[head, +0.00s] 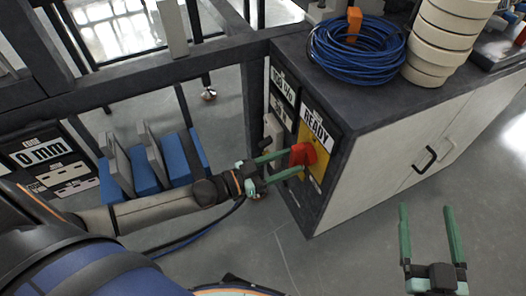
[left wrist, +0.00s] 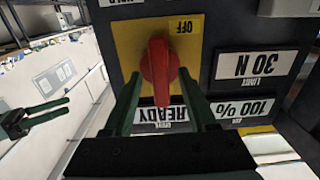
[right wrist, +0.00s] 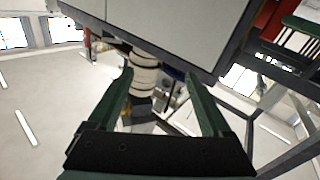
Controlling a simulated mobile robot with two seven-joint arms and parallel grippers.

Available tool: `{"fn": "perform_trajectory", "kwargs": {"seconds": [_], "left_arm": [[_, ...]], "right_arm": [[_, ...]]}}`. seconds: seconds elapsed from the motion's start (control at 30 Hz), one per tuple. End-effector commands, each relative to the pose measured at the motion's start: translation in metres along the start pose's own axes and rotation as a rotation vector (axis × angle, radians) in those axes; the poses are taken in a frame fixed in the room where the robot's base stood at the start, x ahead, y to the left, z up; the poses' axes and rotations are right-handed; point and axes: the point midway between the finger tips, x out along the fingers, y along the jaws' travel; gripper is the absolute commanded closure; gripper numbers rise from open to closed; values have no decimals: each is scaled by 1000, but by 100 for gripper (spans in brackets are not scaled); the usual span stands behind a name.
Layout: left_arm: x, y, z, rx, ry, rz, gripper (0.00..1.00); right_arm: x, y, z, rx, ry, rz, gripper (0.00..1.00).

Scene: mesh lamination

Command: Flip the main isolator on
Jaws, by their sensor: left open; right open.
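The main isolator is a red rotary knob (head: 303,154) on a yellow plate (head: 318,170) on the cabinet's dark end panel. In the left wrist view the knob (left wrist: 159,68) stands lengthwise up and down in the picture, and the yellow plate (left wrist: 190,50) bears the word OFF. A READY label (head: 318,126) is beside the plate. My left gripper (head: 277,164) is open, its green fingers pointing at the knob, one on either side of its near end in the left wrist view; I cannot tell whether they touch it. My right gripper (head: 428,232) is open and empty, in front of the cabinet.
The pale cabinet (head: 410,150) has a dark top with a coiled blue cable (head: 355,50) and stacked cream rolls (head: 446,38). The floor before the cabinet is clear.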

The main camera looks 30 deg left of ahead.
Motion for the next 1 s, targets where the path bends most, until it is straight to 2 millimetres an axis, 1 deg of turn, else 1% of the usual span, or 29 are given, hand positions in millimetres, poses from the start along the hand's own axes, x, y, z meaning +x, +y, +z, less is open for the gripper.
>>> {"fn": "perform_trajectory", "kwargs": {"seconds": [0.03, 0.2, 0.4, 0.5, 0.6, 0.7, 1.0], "left_arm": [[-9, 0, -1, 0, -4, 0, 43], [-44, 0, -1, -1, -6, 0, 43], [-83, 0, -1, -2, -5, -1, 43], [-97, 0, -1, 0, -3, 0, 43], [-106, 0, -1, 0, -2, 0, 43], [-111, 0, -1, 0, -1, 0, 43], [-112, 0, -1, 0, 0, 0, 43]], "right_arm": [[-2, -2, 18, 16, -64, 0, 17], [-11, -9, 56, 63, -221, -6, 17], [-27, -19, 96, 112, -391, -17, 17], [-34, -23, 110, 131, -451, -21, 17], [-39, -26, 119, 144, -493, -25, 17], [-42, -28, 124, 149, -515, -27, 17], [-43, -28, 126, 151, -522, -27, 17]]}}
